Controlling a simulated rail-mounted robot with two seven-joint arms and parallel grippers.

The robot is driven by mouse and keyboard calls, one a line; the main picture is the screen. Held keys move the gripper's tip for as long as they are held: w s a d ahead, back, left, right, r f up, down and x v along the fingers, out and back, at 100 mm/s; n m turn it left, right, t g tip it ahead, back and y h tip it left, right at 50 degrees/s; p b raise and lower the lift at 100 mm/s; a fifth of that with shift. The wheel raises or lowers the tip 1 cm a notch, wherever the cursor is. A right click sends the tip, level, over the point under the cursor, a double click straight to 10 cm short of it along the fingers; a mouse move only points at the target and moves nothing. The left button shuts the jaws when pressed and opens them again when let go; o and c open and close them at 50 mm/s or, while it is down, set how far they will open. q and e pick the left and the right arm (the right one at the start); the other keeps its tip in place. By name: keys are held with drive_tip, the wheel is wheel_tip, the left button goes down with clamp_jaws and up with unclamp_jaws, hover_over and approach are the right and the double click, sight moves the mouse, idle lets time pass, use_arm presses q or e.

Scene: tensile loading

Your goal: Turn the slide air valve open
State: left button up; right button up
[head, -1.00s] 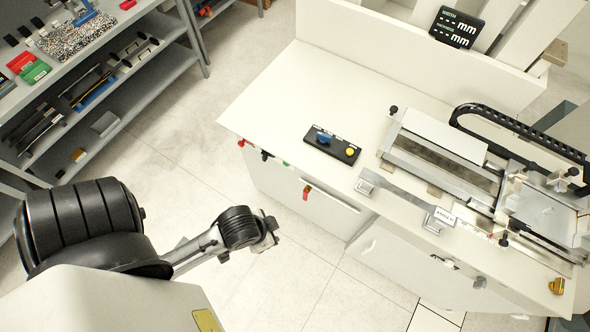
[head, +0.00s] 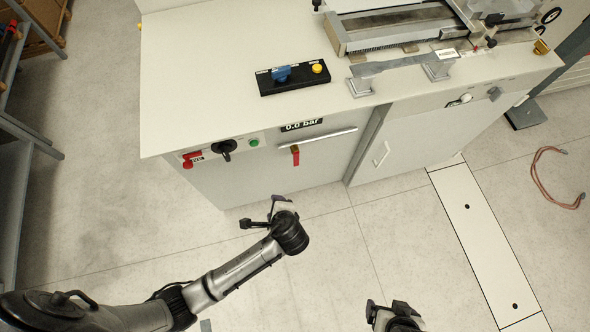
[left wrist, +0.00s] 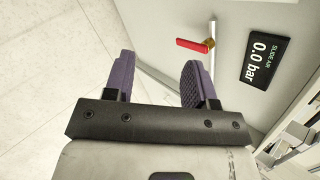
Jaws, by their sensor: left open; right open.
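The slide air valve (head: 295,155) is a red lever on a metal pipe on the cabinet front, below a display reading 0.0 bar (head: 301,125). In the head view the lever hangs down, across the pipe. In the left wrist view the red lever (left wrist: 191,45) reaches left from a brass body, beside the SLIDE AIR display (left wrist: 270,58). My left gripper (head: 262,212) is open and empty, below and left of the valve, apart from it. Its purple fingers (left wrist: 158,72) are spread. My right gripper (head: 386,310) is open at the bottom edge, partly cut off.
The cabinet front also carries a black knob (head: 227,147), a green button (head: 254,142) and a red button (head: 188,163). A black control box (head: 294,76) and a machine stand on the table. A cable (head: 560,178) lies on the floor at right. The floor before the cabinet is clear.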

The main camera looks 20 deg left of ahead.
use_arm(q)
drive_tip(key=w+d+f+m+t+y+b, duration=0.25)
drive_tip(key=w+f+m+b, duration=0.3)
drive_tip(key=f+b, duration=0.45)
drive_tip(key=m+t+y+b, duration=0.2)
drive_tip(key=m+t+b, duration=0.4)
drive_tip(key=m+b, duration=0.25)
approach(297, 161)
drive_tip(key=shift+n, duration=0.3)
drive_tip(key=b+x, duration=0.5)
drive_tip(key=x, duration=0.5)
drive_tip(key=shift+w+a, duration=0.2)
drive_tip(key=shift+a, duration=0.05)
use_arm(e)
wheel_tip(297, 161, down, 26)
drive_tip(key=shift+w+d+f, duration=0.15)
drive_tip(key=shift+d, duration=0.05)
use_arm(q)
clamp_jaws()
use_arm(e)
drive_tip(key=shift+a, duration=0.1)
